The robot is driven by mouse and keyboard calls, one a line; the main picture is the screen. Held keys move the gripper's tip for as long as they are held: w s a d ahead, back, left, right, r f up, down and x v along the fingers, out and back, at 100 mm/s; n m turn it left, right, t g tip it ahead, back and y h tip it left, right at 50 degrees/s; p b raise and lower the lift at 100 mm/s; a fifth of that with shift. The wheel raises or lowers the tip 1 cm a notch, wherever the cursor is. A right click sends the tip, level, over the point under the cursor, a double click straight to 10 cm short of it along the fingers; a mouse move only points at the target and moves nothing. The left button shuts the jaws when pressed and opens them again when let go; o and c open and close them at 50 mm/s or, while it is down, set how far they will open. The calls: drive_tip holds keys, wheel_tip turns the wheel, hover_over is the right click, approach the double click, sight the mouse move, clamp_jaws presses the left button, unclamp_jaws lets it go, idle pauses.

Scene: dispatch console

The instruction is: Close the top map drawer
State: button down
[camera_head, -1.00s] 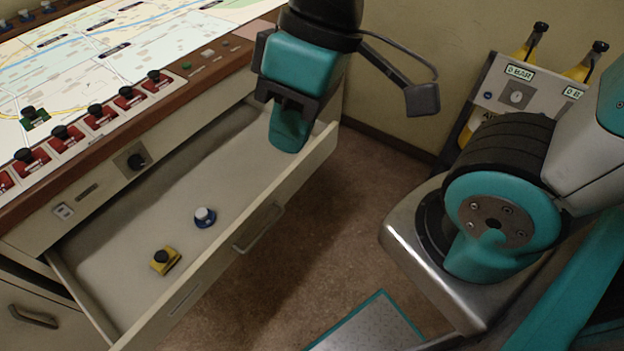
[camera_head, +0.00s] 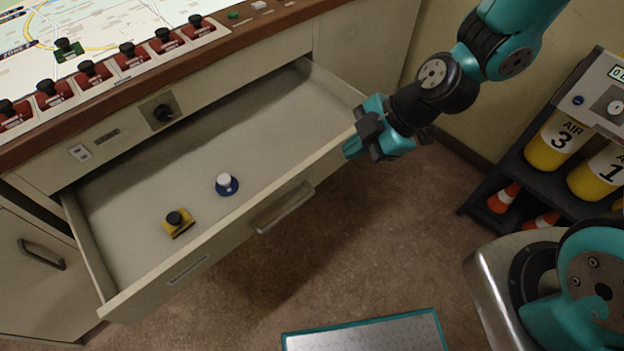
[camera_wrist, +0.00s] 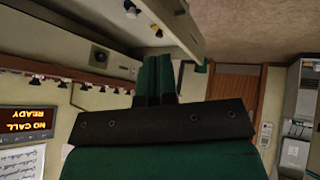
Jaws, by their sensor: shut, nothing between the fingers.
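The top map drawer (camera_head: 232,238) stands pulled well out of the console, with its beige front and bar handle (camera_head: 284,208) facing the room. Inside lie a blue piece with a white knob (camera_head: 226,184) and a yellow piece with a black knob (camera_head: 178,222). My gripper (camera_head: 352,147) is shut and empty, beside the right end of the drawer front, on its outer side. I cannot tell whether it touches.
The console top carries a map and a row of red knobbed blocks (camera_head: 90,72). A rotary knob (camera_head: 162,112) sits on the panel above the drawer. A rack with yellow cylinders (camera_head: 556,140) and cones stands at right.

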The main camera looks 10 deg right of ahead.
wheel_tip(320, 180, down, 6)
drive_tip(key=n, duration=0.2)
approach(300, 179)
drive_tip(key=shift+n+t, duration=0.3)
drive_tip(key=shift+t, duration=0.1)
drive_tip(key=a+f, duration=0.1)
drive_tip(key=f, duration=0.2)
drive_tip(key=s+a+f, duration=0.1)
drive_tip(key=shift+a+f, duration=0.2)
drive_tip(key=shift+a, duration=0.1)
drive_tip(key=shift+w+a+f, duration=0.1)
drive_tip(key=shift+w+a, duration=0.25)
drive_tip(key=shift+w, duration=0.2)
drive_tip(key=shift+w, duration=0.1)
